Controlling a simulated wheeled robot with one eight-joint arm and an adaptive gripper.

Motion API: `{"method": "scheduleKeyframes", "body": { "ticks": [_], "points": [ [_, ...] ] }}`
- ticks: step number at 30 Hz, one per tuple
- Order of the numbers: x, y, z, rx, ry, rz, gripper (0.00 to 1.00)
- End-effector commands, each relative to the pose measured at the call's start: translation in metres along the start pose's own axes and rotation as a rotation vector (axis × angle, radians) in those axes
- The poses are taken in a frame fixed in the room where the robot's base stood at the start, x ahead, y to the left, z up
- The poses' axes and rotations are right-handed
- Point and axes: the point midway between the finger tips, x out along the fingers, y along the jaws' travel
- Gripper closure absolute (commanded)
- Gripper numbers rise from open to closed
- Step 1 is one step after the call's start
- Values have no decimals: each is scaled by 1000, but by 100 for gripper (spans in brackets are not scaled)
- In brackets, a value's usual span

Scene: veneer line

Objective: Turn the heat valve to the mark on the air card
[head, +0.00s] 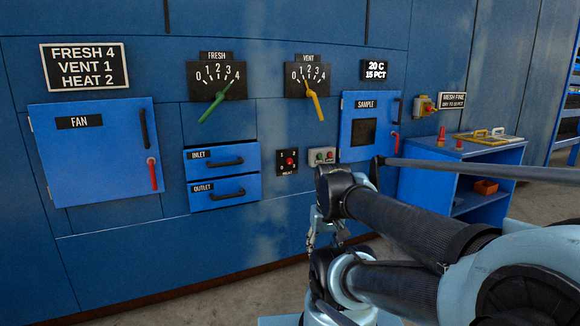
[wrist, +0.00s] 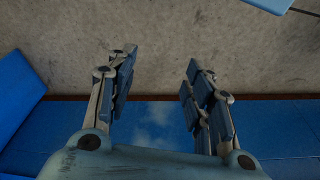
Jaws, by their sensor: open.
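The air card (head: 85,67) on the wall at the upper left reads FRESH 4, VENT 1, HEAT 2. A small black plate with a red knob (head: 290,160) sits low on the wall, right of the drawers. It seems to be the heat valve; its lettering and setting are too small to read. My gripper (wrist: 158,68) is open and empty in the wrist view, over bare floor and the blue wall's foot. In the head view my arm is at the lower right, and the gripper is small and partly hidden below the valve's height.
The FRESH dial (head: 218,82) has a green handle and the VENT dial (head: 311,80) a yellow one. A button box (head: 321,156) is right of the red knob. FAN door (head: 95,150), INLET drawer (head: 205,158) and SAMPLE door (head: 360,140) are shut. A blue bench (head: 450,152) stands right.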

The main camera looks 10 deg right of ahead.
Motion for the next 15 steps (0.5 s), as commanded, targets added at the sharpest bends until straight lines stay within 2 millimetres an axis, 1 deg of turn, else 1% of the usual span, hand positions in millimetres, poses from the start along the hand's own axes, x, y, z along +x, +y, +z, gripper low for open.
{"method": "scheduleKeyframes", "body": {
  "ticks": [2, 5, 8, 15],
  "points": [
    [-1, -4, -5, -12, 11, -17, 50],
    [-4, -14, -25, -43, 35, -56, 50],
    [-9, -26, -51, -89, 79, -112, 50],
    [-20, -52, -126, -201, 217, -243, 50]
  ]
}}
